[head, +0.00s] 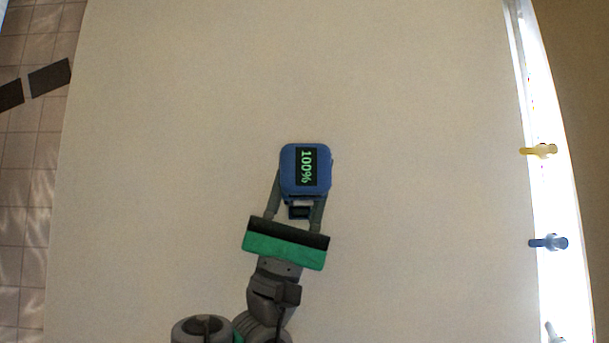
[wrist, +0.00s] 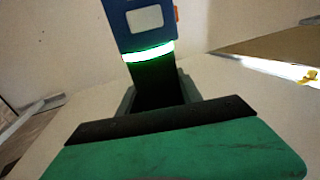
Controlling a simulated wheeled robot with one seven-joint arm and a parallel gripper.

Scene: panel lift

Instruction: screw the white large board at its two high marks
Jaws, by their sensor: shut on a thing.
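My gripper (head: 296,207) is shut on a blue device (head: 291,170), held between its two fingers. The device has a small display reading 100% in the head view. In the wrist view the blue device (wrist: 147,20) shows a pale panel, an orange part on its side and a lit green-white band. A large pale board (head: 180,120) fills most of the head view behind my gripper. I cannot make out any marks on the board. Whether the device touches the board cannot be told.
At the right, a bright strip (head: 565,200) holds a yellow peg-like piece (head: 540,150), a dark blue one (head: 549,242) and a grey one (head: 554,332). A tiled floor (head: 24,180) and dark flat pieces (head: 49,78) show at the left.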

